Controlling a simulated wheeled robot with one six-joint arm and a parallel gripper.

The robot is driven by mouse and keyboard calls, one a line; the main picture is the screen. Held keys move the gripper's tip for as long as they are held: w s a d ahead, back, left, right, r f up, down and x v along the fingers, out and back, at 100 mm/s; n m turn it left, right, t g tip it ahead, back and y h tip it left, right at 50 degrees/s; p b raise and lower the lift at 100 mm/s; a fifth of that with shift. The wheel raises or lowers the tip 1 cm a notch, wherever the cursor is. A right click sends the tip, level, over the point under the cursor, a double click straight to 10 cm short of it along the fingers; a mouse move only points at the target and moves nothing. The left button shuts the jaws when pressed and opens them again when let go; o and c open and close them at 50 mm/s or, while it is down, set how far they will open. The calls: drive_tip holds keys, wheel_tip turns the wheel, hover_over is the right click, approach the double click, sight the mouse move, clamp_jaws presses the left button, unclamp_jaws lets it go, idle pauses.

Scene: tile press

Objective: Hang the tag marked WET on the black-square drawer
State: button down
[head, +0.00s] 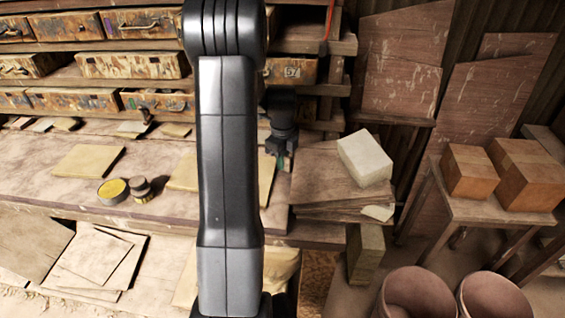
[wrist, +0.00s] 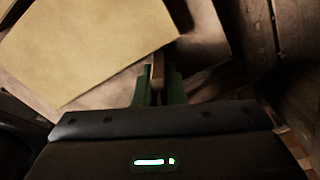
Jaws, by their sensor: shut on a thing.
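My gripper (head: 281,158) points down over the right part of the workbench, beside the stack of boards. In the wrist view its green fingers (wrist: 160,88) are shut on a thin brownish piece (wrist: 157,70), seen nearly edge-on. I cannot read any marking on it, so I cannot tell whether it is the WET tag. Worn drawers with metal handles fill the shelves at the back left, among them a middle-row drawer (head: 133,65) and an upper drawer (head: 140,22). I cannot make out a black square on any; my arm hides part of the rows.
The bench (head: 60,180) holds pale sheets (head: 88,161), a yellow tin (head: 112,191) and a small dark jar (head: 140,187). A pale block (head: 365,158) sits on stacked boards (head: 325,185) at right. Orange-brown blocks (head: 468,172) stand on a stool. Two buckets (head: 417,292) are at lower right.

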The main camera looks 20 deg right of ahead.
drive_tip(key=shift+f, duration=0.25)
drive_tip(key=c, duration=1.5)
unclamp_jaws()
drive_tip(key=shift+r, duration=0.15)
wheel_tip(320, 180, up, 8)
drive_tip(key=shift+f+b, duration=0.25)
drive_tip(key=shift+b, duration=0.25)
drive_tip(key=shift+f, duration=0.15)
wheel_tip(320, 180, down, 7)
drive_tip(key=shift+f+p, duration=0.2)
drive_tip(key=shift+p, duration=0.15)
drive_tip(key=shift+r+p, duration=1)
drive_tip(key=shift+r, duration=0.5)
